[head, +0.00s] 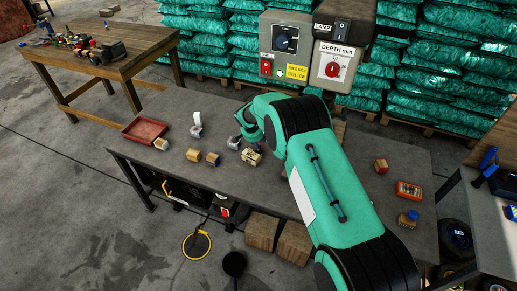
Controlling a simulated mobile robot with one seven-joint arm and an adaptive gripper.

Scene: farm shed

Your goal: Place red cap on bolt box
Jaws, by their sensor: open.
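My gripper (243,141) is open, low over the grey workbench, left of my green arm. A small tan block with dark marks (252,158) sits close by its fingers; I cannot tell whether they touch. No separate red cap can be told for certain. A small tan item with a red side or top (381,166) stands on the right part of the bench. A flat orange-red box (409,190) lies in front of it and may be the bolt box; its label is too small to read. My arm hides the middle of the bench.
The grey workbench (290,190) also bears a red tray (146,131), several small tan blocks (193,155), a white upright item (197,120) and a blue-topped item (408,218). A control box (335,68) stands behind my arm. The front left bench surface is clear.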

